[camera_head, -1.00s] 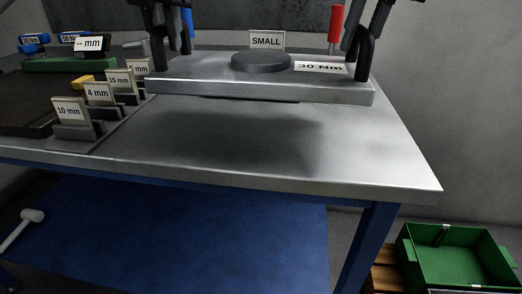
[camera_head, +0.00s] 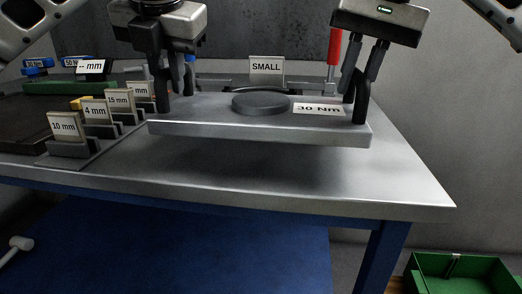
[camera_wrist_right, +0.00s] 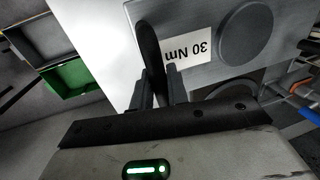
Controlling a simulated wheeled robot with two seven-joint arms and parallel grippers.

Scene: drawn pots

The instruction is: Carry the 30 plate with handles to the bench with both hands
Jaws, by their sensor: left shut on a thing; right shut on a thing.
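The grey 30 Nm plate (camera_head: 225,122) has a dark round disc on top, a "30 Nm" label and an upright black handle at each end. It is level above the bench (camera_head: 400,190), with a dark shadow below its front edge. I cannot tell how large the gap is. My left gripper (camera_head: 174,85) is shut on the left handle. My right gripper (camera_head: 362,78) is shut on the right handle (camera_head: 361,100); this handle also shows between the fingers in the right wrist view (camera_wrist_right: 151,50). The plate hides the bench beneath it.
A "SMALL" sign (camera_head: 266,66) stands behind the plate, with a red-handled tool (camera_head: 334,46) to its right. Stands with size labels, such as "10 mm" (camera_head: 65,126), are close to the left. The bench front is clear. A green crate (camera_head: 462,274) is at lower right.

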